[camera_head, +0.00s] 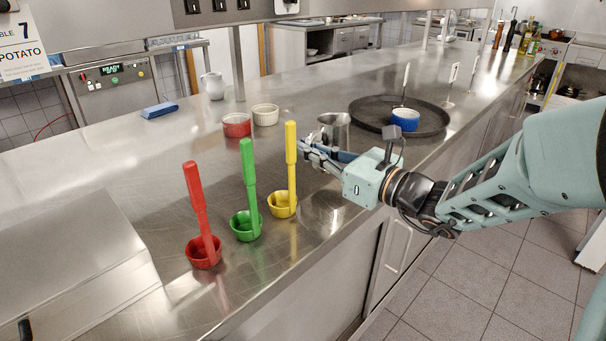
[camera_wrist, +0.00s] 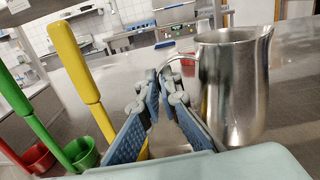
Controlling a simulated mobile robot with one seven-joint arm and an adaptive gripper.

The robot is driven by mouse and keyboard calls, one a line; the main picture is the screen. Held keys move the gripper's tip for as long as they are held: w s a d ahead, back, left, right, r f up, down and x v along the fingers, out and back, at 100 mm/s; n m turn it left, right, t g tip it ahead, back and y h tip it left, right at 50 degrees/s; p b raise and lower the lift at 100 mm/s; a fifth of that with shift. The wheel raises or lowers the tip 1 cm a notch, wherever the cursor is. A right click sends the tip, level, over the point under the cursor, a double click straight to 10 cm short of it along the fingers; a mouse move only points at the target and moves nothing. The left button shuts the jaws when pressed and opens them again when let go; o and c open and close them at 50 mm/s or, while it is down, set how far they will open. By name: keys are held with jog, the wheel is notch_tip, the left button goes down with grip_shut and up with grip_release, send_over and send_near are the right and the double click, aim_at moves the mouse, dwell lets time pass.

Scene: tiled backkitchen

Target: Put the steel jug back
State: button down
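The steel jug (camera_head: 334,128) is on the steel counter, upright, just behind my gripper (camera_head: 312,150). In the wrist view the jug (camera_wrist: 236,85) fills the right side, with its handle (camera_wrist: 178,52) reaching left and its spout to the right. The fingertips of my gripper (camera_wrist: 158,82) are close together at the jug's handle, and the handle's lower part is hidden behind and between them. The fingers look shut on the handle. The jug's base is partly hidden in the wrist view, so any gap under it cannot be told.
Red (camera_head: 236,130) and cream (camera_head: 265,116) ramekins stand behind. A round dark tray (camera_head: 432,123) with a blue-white ramekin (camera_head: 405,116) lies right of the jug. A white pitcher (camera_head: 214,86) stands farther back.

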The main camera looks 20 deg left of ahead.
jog(key=f, duration=0.2)
jog(key=a+f+b, duration=0.1)
jog(key=f, duration=0.1)
jog(key=shift+s+a, duration=0.2)
jog(key=shift+f, duration=0.2)
jog(key=shift+f, duration=0.2)
jog(key=c, duration=2.2)
grip_release()
jog(key=shift+o, duration=0.2)
jog(key=shift+r, duration=0.2)
jog(key=p+v, duration=0.1)
jog(key=v, duration=1.1)
jog(key=shift+d, duration=0.1)
